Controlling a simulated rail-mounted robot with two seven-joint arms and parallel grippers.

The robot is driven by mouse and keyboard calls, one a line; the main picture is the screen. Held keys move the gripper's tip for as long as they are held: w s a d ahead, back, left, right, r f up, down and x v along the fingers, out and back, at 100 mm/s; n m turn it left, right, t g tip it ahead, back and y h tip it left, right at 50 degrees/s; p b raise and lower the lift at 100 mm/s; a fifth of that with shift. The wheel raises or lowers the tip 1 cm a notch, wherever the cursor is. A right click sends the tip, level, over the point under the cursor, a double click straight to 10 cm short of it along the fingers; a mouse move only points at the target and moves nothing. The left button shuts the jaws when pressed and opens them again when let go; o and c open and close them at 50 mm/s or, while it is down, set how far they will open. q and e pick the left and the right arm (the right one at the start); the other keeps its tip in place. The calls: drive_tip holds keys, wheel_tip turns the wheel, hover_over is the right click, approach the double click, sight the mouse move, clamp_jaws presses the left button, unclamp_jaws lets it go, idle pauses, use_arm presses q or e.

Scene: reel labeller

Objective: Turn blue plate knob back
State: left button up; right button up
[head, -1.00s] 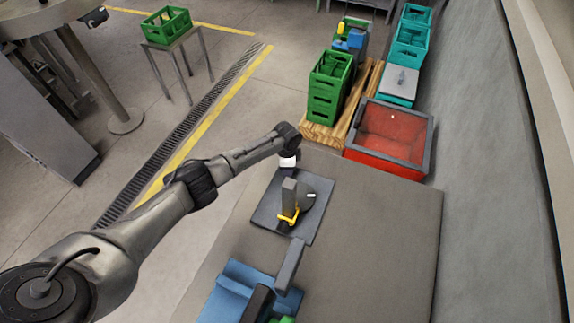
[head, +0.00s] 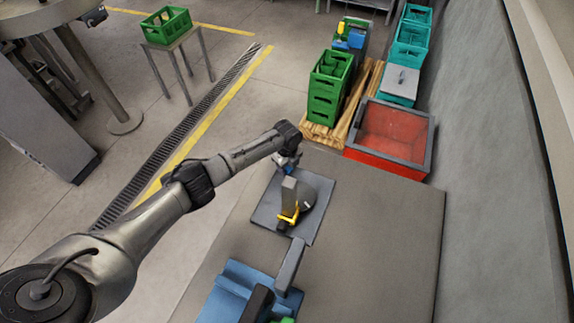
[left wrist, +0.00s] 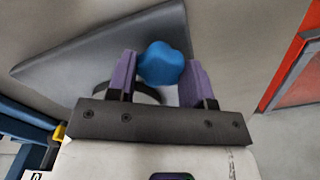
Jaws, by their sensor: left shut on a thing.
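The blue knob (left wrist: 162,63) is lobed and sits between the two purple fingers of my left gripper (left wrist: 161,78) in the left wrist view. The gripper is shut on it. In the head view my left gripper (head: 287,163) is at the far edge of a dark grey plate (head: 317,184), and the knob is mostly hidden there. The plate (left wrist: 75,62) also shows behind the fingers in the left wrist view. On the plate stand a grey upright block (head: 289,190) and a yellow clamp-like part (head: 289,216). My right gripper is not in view.
A red bin (head: 428,148) stands beyond the table (head: 385,235), with stacked green crates (head: 328,90) on a pallet beside it. A blue fixture (head: 232,292) is at the near side. The table's right part is clear.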

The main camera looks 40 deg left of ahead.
use_arm(q)
drive_tip(key=m, duration=0.3)
drive_tip(key=shift+m+b, duration=0.4)
drive_tip(key=m+b, duration=0.1)
drive_tip(key=m, duration=0.2)
drive_tip(key=shift+m, duration=0.3)
drive_tip(key=m+b, duration=0.1)
drive_tip(key=m, duration=0.3)
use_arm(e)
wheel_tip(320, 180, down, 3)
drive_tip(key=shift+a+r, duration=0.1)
use_arm(q)
drive_tip(key=shift+m, duration=0.3)
drive_tip(key=o, duration=0.9)
drive_tip(key=shift+r, duration=0.1)
